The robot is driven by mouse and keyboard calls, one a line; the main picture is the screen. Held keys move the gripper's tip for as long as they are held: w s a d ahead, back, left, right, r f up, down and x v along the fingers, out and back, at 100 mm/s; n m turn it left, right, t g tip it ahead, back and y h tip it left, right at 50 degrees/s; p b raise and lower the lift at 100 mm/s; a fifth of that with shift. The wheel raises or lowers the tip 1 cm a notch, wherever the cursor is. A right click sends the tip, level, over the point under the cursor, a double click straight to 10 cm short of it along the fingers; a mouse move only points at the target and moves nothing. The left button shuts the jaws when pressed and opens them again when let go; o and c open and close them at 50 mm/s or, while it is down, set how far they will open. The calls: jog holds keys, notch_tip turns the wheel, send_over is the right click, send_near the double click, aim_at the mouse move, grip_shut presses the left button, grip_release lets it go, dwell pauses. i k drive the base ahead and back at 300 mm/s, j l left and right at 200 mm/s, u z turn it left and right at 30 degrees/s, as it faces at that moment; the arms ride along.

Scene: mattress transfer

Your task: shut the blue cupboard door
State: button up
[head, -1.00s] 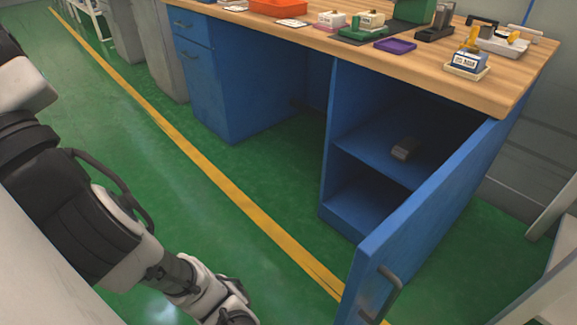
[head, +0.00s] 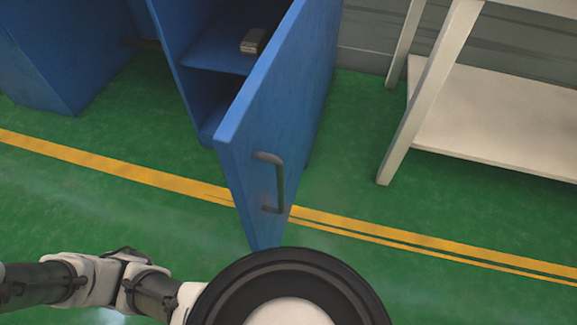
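The blue cupboard door (head: 285,105) stands wide open, swung out from the blue cupboard (head: 172,45) toward me. Its dark grey bar handle (head: 279,184) is on the face turned to the right, near the free edge. The open cupboard shows a shelf at the upper left of the door. My arm crosses the bottom of the head view, with a large round dark link in front of the door's lower end. My gripper is out of view. Nothing of my arm visibly touches the door.
A small grey-brown box (head: 253,41) lies on the cupboard shelf. A white rack (head: 500,117) with a low shelf stands to the right. Green floor (head: 335,180) with yellow lines is clear between door and rack.

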aim_at(261, 142)
jog(key=k+l+u, duration=0.1)
jog(key=k+l, duration=0.25)
jog(key=l, duration=0.15)
jog(key=k+l, duration=0.4)
jog(key=i+l+u, duration=0.05)
jog(key=l, duration=0.05)
